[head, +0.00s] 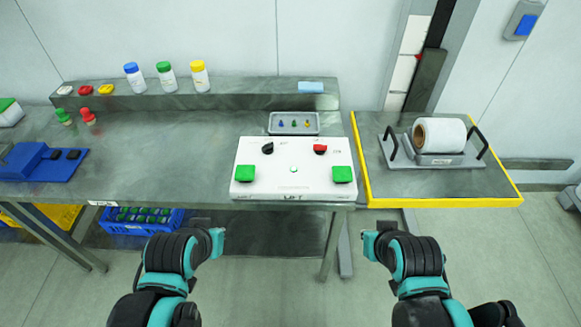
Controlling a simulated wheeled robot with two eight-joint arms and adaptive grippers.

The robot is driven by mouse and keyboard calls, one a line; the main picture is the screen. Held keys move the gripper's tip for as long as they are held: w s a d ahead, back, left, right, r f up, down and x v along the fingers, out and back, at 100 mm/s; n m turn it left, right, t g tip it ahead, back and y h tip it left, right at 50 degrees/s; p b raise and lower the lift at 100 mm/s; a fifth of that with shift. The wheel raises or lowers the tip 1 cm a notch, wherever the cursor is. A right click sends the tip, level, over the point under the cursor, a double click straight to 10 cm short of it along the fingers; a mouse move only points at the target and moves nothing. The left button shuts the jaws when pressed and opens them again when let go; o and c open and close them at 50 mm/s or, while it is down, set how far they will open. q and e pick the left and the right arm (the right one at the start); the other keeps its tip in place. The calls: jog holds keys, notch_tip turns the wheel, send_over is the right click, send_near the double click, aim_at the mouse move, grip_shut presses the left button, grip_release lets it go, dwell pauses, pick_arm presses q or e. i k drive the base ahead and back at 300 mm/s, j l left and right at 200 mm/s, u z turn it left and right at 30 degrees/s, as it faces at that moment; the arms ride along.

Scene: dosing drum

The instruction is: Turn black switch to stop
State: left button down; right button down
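A white control box (294,182) sits at the front edge of the grey table. The black switch (268,148) is at its upper left. A red switch (320,149) is at its upper right. Green square buttons are at the lower left (245,173) and lower right (342,174), with a small green light (294,169) between them. The lettering by the switches is too small to read. My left gripper (217,242) and my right gripper (370,245) are both in front of the table, apart from the box. Their finger openings are not clear.
A small tray (293,123) is behind the box. A yellow-edged side table (385,190) holds a white roll (439,135) on a stand. Bottles (168,77) stand on the back ledge. A blue crate (118,222) is below the table.

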aim_at(268, 148)
jog(key=i+z, duration=0.25)
jog(key=i, duration=0.2)
jog(key=i+j+z, duration=0.25)
jog(key=i, duration=0.15)
jog(key=l, duration=0.1)
